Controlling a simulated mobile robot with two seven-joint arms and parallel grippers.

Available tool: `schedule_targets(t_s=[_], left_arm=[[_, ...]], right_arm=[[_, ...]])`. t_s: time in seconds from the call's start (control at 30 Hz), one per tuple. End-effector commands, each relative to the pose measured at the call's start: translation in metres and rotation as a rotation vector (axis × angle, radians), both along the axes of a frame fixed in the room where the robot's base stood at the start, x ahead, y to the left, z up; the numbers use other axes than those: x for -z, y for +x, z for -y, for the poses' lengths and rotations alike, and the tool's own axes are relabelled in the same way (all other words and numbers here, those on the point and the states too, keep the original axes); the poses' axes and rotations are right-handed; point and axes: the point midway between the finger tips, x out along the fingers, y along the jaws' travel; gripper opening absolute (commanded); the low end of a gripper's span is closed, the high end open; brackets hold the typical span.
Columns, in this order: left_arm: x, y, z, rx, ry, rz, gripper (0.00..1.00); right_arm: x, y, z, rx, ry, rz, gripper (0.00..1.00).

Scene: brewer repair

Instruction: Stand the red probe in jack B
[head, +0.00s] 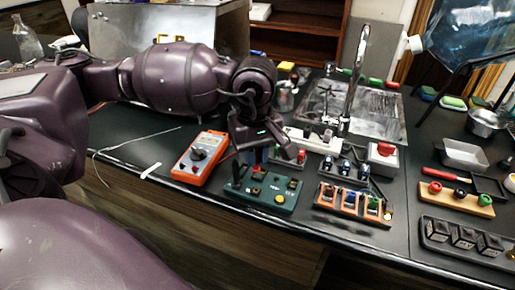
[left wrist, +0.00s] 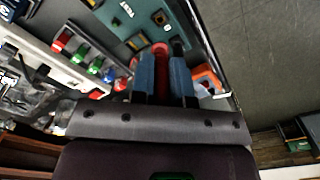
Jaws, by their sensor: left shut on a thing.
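My left gripper (head: 264,156) hangs over the green test board (head: 262,203) in the head view. Its blue-padded fingers (left wrist: 163,75) are shut on the red probe (left wrist: 160,49), whose red end shows between them in the left wrist view. The probe is mostly hidden by the gripper in the head view. The board also shows in the left wrist view (left wrist: 118,14), with a round jack and lettering near the fingertips. I cannot tell whether the probe's tip touches a jack. My right gripper is out of view.
An orange multimeter (head: 199,157) lies left of the board. Switch blocks (head: 347,167) and an orange-framed terminal block (head: 350,202) stand close on the right. A sink (head: 378,107) with a tall faucet is behind. The counter's left part is mostly clear, except for a thin lead.

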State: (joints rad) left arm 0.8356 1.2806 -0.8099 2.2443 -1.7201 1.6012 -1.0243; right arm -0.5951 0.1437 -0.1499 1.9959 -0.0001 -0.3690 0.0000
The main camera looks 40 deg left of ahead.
Motion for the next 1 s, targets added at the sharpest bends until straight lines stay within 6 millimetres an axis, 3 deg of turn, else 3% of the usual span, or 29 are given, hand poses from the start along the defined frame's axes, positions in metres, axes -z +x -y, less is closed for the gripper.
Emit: schedule_targets(t_s=[0.73, 1.0], left_arm=[[0.058, 0.0, 0.0, -0.001, 0.0, -0.006, 0.0], [0.054, 0.0, 0.0, -0.001, 0.0, -0.001, 0.0]], right_arm=[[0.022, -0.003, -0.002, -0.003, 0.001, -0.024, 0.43], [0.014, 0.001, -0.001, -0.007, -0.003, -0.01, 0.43]])
